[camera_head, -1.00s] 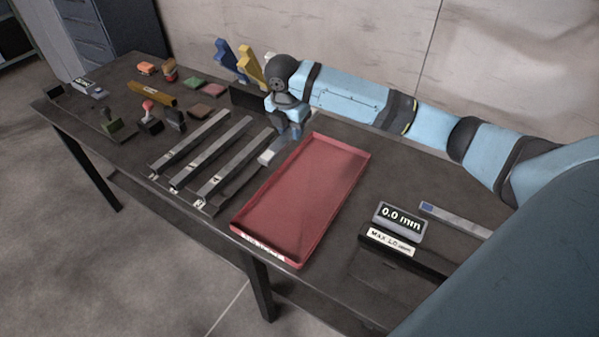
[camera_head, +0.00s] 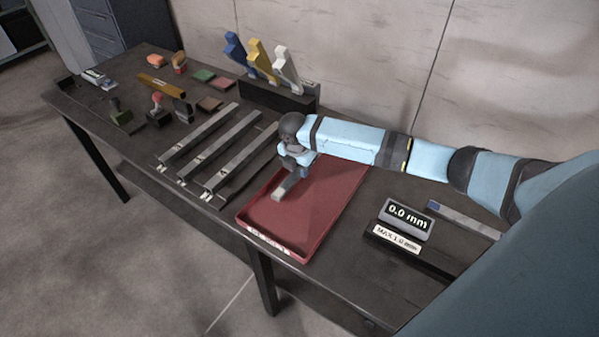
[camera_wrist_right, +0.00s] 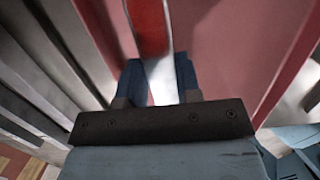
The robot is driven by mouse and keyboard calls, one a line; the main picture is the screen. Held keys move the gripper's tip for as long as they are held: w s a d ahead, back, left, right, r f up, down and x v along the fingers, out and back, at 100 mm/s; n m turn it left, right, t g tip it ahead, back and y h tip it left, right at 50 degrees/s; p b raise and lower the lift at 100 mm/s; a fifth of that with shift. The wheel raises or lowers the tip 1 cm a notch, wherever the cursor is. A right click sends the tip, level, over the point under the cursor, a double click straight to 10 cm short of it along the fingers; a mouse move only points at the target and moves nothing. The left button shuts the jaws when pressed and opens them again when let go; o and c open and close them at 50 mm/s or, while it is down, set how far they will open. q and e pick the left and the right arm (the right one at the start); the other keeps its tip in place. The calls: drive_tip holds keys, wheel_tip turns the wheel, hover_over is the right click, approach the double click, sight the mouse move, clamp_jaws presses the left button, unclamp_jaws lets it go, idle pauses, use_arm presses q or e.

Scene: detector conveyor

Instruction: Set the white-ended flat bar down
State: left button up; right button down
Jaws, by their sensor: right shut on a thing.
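My right gripper (camera_head: 291,172) is shut on the flat bar (camera_head: 284,188), whose pale end sticks out below the fingers in the head view. The bar is over the left side of the red tray (camera_head: 338,207); I cannot tell whether it touches the tray floor. In the right wrist view the bar (camera_wrist_right: 161,78) lies between the two dark blue fingers (camera_wrist_right: 160,85), with the red tray (camera_wrist_right: 222,45) around it. The bar's far part is hidden behind the gripper in the head view. My left gripper is not in view.
Long metal rails (camera_head: 232,160) lie left of the tray. A block with blue, yellow and white levers (camera_head: 287,66) stands behind. A "0.0 mm" display (camera_head: 406,216) and another flat bar (camera_head: 462,219) are on the right. Stamps and coloured blocks (camera_head: 157,112) fill the far left.

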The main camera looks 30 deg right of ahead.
sight(296, 174)
drive_tip(key=shift+f, duration=1.1)
drive_tip(key=c, duration=0.8)
unclamp_jaws()
drive_tip(key=shift+f, duration=0.15)
wheel_tip(296, 174, up, 12)
drive_tip(key=a, duration=0.1)
drive_tip(key=shift+s+a, duration=0.35)
